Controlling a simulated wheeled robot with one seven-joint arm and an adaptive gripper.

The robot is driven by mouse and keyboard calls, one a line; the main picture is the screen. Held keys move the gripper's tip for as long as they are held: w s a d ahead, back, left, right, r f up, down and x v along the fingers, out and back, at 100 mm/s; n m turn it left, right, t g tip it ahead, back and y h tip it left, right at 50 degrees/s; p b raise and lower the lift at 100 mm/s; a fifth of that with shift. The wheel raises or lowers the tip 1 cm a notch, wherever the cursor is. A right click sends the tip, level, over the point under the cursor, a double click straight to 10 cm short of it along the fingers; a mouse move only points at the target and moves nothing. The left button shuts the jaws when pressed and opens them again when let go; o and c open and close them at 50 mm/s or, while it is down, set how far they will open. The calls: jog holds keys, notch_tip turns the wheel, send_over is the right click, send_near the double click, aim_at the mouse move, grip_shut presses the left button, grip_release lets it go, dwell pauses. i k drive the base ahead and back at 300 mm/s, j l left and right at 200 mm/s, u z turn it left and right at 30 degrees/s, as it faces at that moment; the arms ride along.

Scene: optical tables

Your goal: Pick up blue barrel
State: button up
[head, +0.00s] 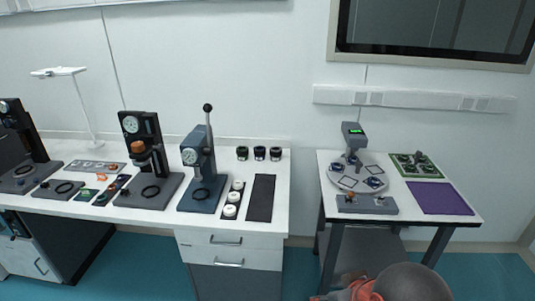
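I cannot single out a blue barrel with certainty. Small dark blue pieces show on the round grey plate (354,187) of the right table, one at the right side (374,183) and one at the back left (337,168). They are too small to tell their shape. My gripper cannot be made out. Only a grey rounded part and some orange-red parts, likely of my own arm, show at the bottom edge, in front of the right table.
The left bench (150,212) carries dark gauge stands, a blue lever press (199,172), white round pieces, black cups (259,153) and a dark mat (261,198). The right table also holds a purple mat (440,198) and a green-edged tray (416,165). A floor gap separates the two.

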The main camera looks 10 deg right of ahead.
aim_at(262, 158)
jog(key=i+l+z, duration=0.25)
jog(key=i, duration=0.35)
jog(key=i+l+z, duration=0.2)
jog(key=i, duration=0.5)
jog(key=i+l+z, duration=0.25)
jog(key=i, duration=0.4)
